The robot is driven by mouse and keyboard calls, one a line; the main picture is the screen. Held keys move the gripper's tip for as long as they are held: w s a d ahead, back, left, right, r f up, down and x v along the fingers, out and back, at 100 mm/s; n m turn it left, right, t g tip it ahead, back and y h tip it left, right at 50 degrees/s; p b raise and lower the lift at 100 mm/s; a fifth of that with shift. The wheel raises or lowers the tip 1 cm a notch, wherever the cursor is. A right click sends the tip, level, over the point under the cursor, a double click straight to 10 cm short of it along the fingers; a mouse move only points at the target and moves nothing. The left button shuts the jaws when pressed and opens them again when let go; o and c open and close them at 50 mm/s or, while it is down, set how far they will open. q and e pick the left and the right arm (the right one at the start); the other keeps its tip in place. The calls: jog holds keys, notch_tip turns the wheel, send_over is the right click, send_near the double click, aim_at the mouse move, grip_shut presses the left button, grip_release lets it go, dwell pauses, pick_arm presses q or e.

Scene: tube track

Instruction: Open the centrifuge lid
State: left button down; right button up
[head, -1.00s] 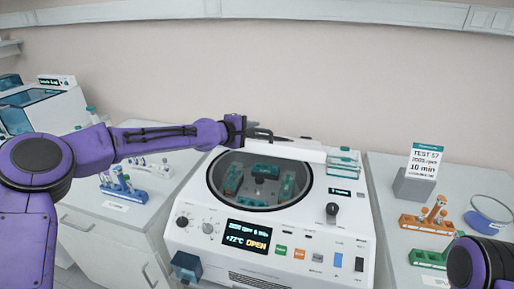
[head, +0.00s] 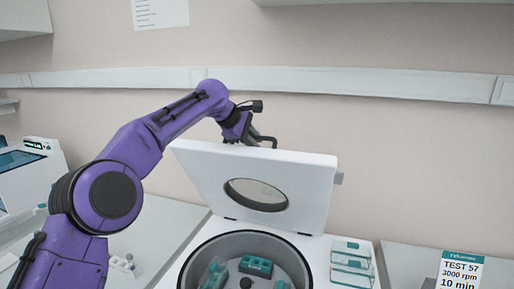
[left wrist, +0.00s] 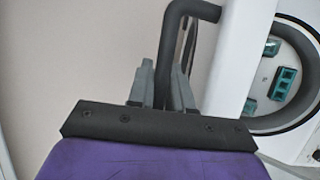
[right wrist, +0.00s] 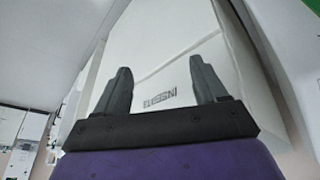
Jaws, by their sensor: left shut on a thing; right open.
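The centrifuge lid (head: 315,180), a white panel with an oval window, stands steeply raised on its rear hinges in the head view, its inner face towards me. Below it the round centrifuge chamber (head: 190,272) lies uncovered, with teal tube holders (head: 257,266) inside. My left gripper (head: 243,134) is at the lid's top edge, shut on the black lid handle (head: 267,141). In the left wrist view the handle (left wrist: 175,40) runs down between the fingers (left wrist: 163,88). My right gripper (right wrist: 160,82) is open and empty in the right wrist view; it is out of the head view.
Teal-lidded clear boxes (head: 350,262) sit on the centrifuge's right side. A wall rail (head: 350,85) runs behind the lid. A white surface with lettering (right wrist: 165,55) lies beyond my right fingers.

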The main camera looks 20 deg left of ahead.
pick_arm(q)
jog(key=shift+w, duration=0.4)
pick_arm(e)
jog(key=shift+w+a, duration=0.1)
jog(key=shift+w, duration=0.4)
pick_arm(q)
jog(key=c, duration=1.4)
grip_release()
jog(key=shift+w, duration=0.2)
jog(key=v, duration=1)
jog(key=shift+s+a+r+b, duration=0.1)
jog(key=shift+s+r+b, duration=0.1)
jog(key=shift+b, duration=0.15)
jog(key=shift+f, duration=0.1)
pick_arm(e)
jog(key=shift+f, duration=0.3)
pick_arm(q)
jog(key=shift+w, duration=0.1)
